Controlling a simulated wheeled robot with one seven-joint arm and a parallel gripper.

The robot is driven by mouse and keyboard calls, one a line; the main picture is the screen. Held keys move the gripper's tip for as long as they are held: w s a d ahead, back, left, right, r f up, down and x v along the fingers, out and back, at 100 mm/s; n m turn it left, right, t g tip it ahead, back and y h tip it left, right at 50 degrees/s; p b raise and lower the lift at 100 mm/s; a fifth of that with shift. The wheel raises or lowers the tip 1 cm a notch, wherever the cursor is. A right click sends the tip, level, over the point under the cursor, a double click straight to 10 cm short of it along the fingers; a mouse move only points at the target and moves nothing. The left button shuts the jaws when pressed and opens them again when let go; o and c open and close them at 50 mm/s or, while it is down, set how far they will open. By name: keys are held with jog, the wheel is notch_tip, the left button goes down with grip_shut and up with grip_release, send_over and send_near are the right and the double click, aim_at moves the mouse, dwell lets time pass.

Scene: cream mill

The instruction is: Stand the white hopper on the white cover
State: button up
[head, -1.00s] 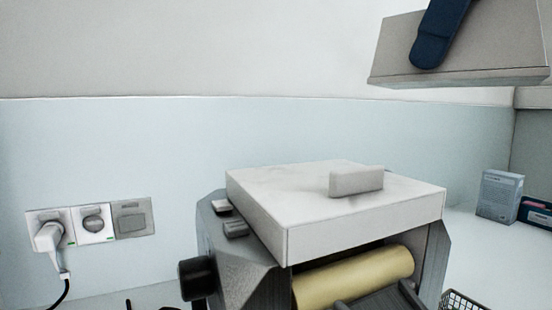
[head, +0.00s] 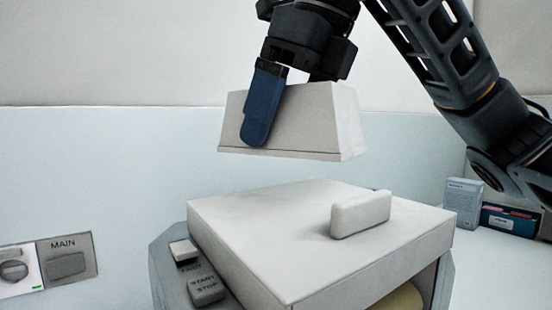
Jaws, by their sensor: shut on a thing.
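The white hopper (head: 310,117) is a tapered box, wider at its bottom edge. It hangs roughly level in the air above the back part of the white cover (head: 270,225), with a visible gap between them. My gripper (head: 288,110) is shut on the hopper from above. One blue finger lies against its front face; the other finger is mostly hidden behind the hopper. The cover is a flat slab on top of the grey mill, with a raised white handle block (head: 361,213) on its right part.
Buttons marked START and STOP (head: 205,290) are on the mill's left side. A wall panel marked MAIN (head: 67,263) is at the left. A pale box (head: 464,200) and a dark box (head: 510,219) stand at the right, behind the mill.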

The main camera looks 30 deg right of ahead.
aim_at(276, 193)
jog(key=shift+w+a+f, duration=0.3)
jog(key=shift+a, duration=0.15)
jog(key=shift+f, duration=2)
jog(key=o, duration=0.8)
jog(key=shift+f, duration=0.15)
jog(key=v, duration=1.2)
jog(key=shift+p, duration=0.3)
jog(key=shift+s, duration=0.1)
